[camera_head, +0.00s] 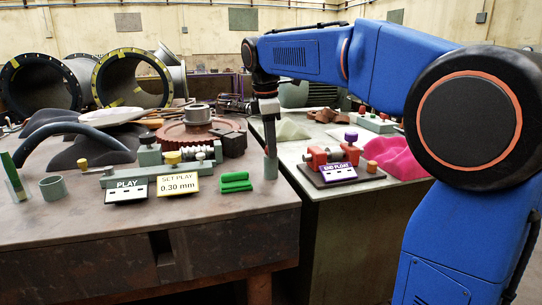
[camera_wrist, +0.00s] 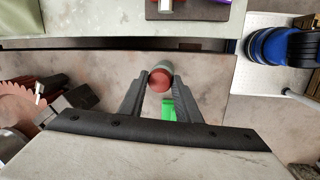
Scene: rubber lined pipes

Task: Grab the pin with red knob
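The pin's round red knob (camera_wrist: 159,79) shows in the wrist view, with a grey-green rim just behind it. My gripper (camera_wrist: 160,82) has one dark finger on each side of the knob, with the tips right beside it. I cannot tell whether the fingers press on it or leave a small gap. In the head view my gripper (camera_head: 270,150) points straight down at the right front corner of the brown table. A grey-green cylinder (camera_head: 270,169) stands upright directly under the fingertips. The red knob is mostly hidden by the fingers there.
A green block (camera_head: 235,182) lies just left of the cylinder; it also shows between my fingers in the wrist view (camera_wrist: 168,110). A "SET PLAY" sign (camera_head: 178,187) and a red gear (camera_head: 195,135) are farther left. A second table with an "END FLOAT" fixture (camera_head: 338,172) stands right, across a gap.

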